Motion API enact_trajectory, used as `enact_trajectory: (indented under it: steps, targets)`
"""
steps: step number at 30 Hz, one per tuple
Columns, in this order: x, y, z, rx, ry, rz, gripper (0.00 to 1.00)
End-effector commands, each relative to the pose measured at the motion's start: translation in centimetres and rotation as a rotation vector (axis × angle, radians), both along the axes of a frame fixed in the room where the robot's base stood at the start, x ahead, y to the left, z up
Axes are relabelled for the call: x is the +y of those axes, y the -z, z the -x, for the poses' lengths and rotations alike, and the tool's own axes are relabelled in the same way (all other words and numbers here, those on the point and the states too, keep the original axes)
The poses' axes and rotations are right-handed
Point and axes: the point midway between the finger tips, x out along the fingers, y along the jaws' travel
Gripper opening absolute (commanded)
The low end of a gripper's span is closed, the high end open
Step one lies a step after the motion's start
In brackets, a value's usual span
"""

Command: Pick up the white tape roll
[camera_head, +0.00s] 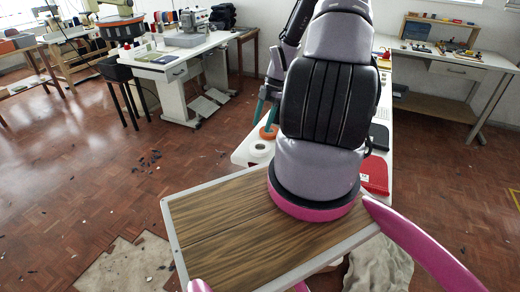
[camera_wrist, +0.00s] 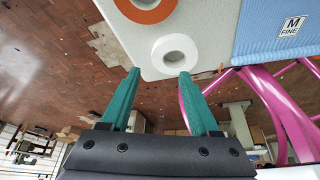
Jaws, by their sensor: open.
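The white tape roll (camera_wrist: 159,50) lies flat near the rounded corner of a white tabletop (camera_wrist: 205,25) in the wrist view, its hole facing the camera. It also shows in the head view (camera_head: 259,149), at the table's left edge. My gripper (camera_wrist: 160,72) is open, with its two teal fingers spread and nothing between them. In the wrist view the fingertips are just below the roll, one toward each side. In the head view the teal fingers (camera_head: 268,117) are behind the roll, partly hidden by my arm. I cannot tell their exact height above the table.
An orange roll (camera_wrist: 147,15) lies close beside the white one. A blue item with an "M FINE" label (camera_wrist: 270,35) is at right in the wrist view. A red item (camera_head: 375,176) is on the same table. A sewing machine table (camera_head: 180,65) stands back left.

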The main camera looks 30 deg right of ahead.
Motion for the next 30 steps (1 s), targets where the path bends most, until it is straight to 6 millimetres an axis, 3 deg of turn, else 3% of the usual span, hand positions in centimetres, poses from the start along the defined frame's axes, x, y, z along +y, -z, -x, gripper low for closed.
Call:
enact_trajectory:
  steps: [18, 26, 27, 30]
  targets:
    - [2.8, 6.5, 0.3, 0.001, 0.001, 0.001, 0.62]
    - [2.9, 6.8, 0.4, 0.000, 0.002, 0.002, 0.62]
    - [2.9, 6.8, 0.4, 0.000, 0.002, 0.002, 0.54]
    - [2.9, 6.8, 0.4, 0.001, 0.003, 0.002, 0.16]
